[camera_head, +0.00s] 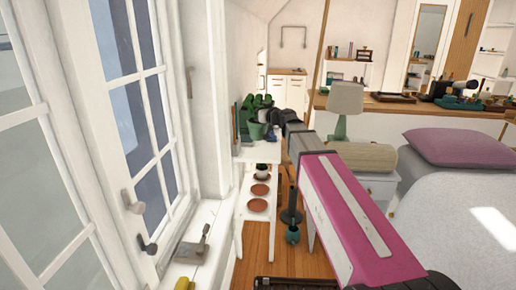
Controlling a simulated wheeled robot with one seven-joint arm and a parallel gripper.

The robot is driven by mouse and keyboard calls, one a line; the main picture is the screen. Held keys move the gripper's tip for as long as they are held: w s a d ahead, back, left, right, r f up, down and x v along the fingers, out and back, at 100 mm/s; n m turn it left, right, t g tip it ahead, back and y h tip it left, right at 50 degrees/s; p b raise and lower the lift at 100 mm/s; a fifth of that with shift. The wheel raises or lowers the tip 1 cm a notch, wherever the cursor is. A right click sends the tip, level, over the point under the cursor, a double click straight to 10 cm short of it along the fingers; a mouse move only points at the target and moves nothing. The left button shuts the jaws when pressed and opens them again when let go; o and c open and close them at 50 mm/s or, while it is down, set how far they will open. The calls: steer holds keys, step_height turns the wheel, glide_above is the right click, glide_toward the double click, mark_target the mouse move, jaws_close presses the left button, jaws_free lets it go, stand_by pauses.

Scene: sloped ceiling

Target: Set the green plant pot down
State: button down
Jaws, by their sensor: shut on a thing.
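The green plant pot (256,131) holds a leafy plant and is at the top of the white shelf unit (257,156) by the wall. My arm reaches away from the camera, and my dark gripper (266,117) is at the pot's right side, shut on it. The fingertips are small and partly hidden by the plant and the arm. I cannot tell whether the pot's base touches the shelf top.
Lower shelves hold a small potted plant (261,169) and brown saucers (260,190). A window with a sill (200,240) is at left. A lamp (343,108), a nightstand (378,187) and a bed (455,200) are at right. Wooden floor shows between.

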steer(key=s+a+r+n+g+y, duration=0.1)
steer(key=s+a+n+g+y, duration=0.15)
steer(key=a, duration=0.25)
steer(key=w+d+f, duration=0.8)
steer(key=f, duration=0.3)
steer(key=shift+d+g, duration=0.15)
steer(key=shift+g, duration=0.3)
steer(key=shift+w+h, duration=0.1)
steer(key=shift+h, duration=0.15)
steer(key=c, duration=1)
jaws_free()
steer(key=shift+f, duration=0.1)
